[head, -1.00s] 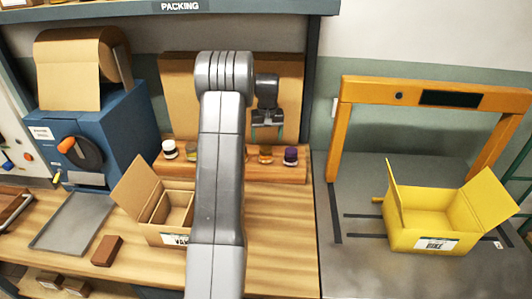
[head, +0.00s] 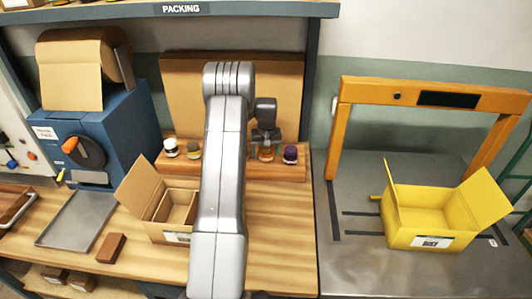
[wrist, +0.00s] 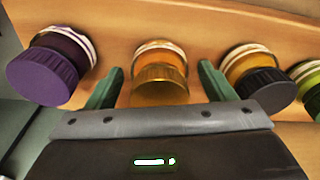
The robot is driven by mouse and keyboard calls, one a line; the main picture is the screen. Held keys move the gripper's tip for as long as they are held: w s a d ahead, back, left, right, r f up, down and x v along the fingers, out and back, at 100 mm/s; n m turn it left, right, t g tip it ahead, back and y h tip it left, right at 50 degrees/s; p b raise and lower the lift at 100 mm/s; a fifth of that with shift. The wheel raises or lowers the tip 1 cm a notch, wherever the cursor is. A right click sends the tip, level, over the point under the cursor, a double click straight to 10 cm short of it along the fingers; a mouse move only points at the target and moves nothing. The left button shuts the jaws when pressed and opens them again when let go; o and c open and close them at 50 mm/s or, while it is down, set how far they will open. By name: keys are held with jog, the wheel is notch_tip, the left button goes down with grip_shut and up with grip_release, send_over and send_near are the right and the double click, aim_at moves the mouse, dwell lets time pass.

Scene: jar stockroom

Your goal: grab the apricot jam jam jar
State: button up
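An orange-filled jar with a gold lid (wrist: 160,85) stands between the two fingers of my gripper (wrist: 161,75) in the wrist view. The fingers are spread, with a gap on each side of the jar. In the head view my gripper (head: 264,140) is low over this orange jar (head: 265,155) on the wooden rack. Another orange-filled jar with a black lid (wrist: 257,80) stands just right of the fingers in the wrist view. No label is readable, so I cannot tell by name which is apricot jam.
White-lidded (head: 171,148) and dark-lidded (head: 194,151) jars share the rack (head: 284,172). An open carton (head: 158,215) stands in front.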

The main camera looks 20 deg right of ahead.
jog(key=c, duration=1.1)
jog(key=shift+r, duration=0.1)
